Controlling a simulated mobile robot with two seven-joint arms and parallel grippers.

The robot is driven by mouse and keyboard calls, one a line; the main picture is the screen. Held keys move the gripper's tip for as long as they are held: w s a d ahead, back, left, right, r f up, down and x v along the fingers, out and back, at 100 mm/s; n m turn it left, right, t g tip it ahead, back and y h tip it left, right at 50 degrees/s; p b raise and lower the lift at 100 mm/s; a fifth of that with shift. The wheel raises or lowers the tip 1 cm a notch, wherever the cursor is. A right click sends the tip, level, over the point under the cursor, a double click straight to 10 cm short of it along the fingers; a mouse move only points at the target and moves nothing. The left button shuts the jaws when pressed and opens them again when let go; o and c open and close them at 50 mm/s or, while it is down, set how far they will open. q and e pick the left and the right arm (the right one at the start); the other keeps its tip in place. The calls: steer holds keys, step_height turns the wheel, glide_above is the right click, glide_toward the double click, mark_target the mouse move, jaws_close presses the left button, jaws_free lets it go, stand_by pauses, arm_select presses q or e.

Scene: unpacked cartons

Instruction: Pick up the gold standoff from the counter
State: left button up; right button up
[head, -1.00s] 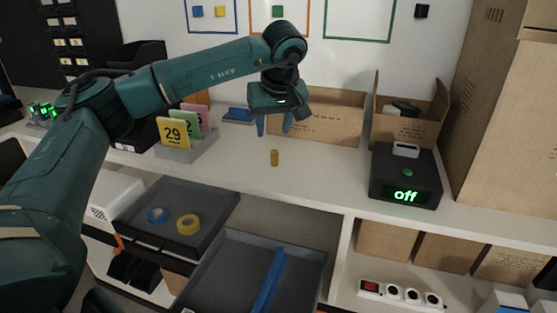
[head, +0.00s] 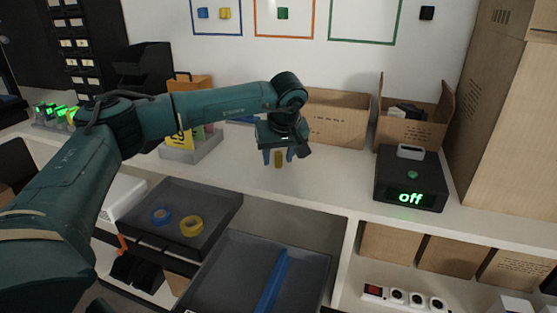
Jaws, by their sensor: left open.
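The gold standoff (head: 278,160) stands upright on the white counter (head: 330,182), near the middle of the head view. My left gripper (head: 278,158) is open and points down at the standoff. Its two blue fingers show on either side of the standoff in the picture, and the standoff's top is close under the palm. I cannot tell whether the fingers touch it. My right gripper is not in view.
A black box (head: 410,180) reading "off" stands to the right. Open cardboard cartons (head: 338,118) are behind the gripper. A grey holder (head: 192,150) with numbered cards stands left, partly behind my arm. Pulled-out dark trays (head: 226,205) lie below the counter's front edge.

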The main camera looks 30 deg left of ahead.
arm_select(q)
jaws_close()
steer(key=shift+r, duration=0.15)
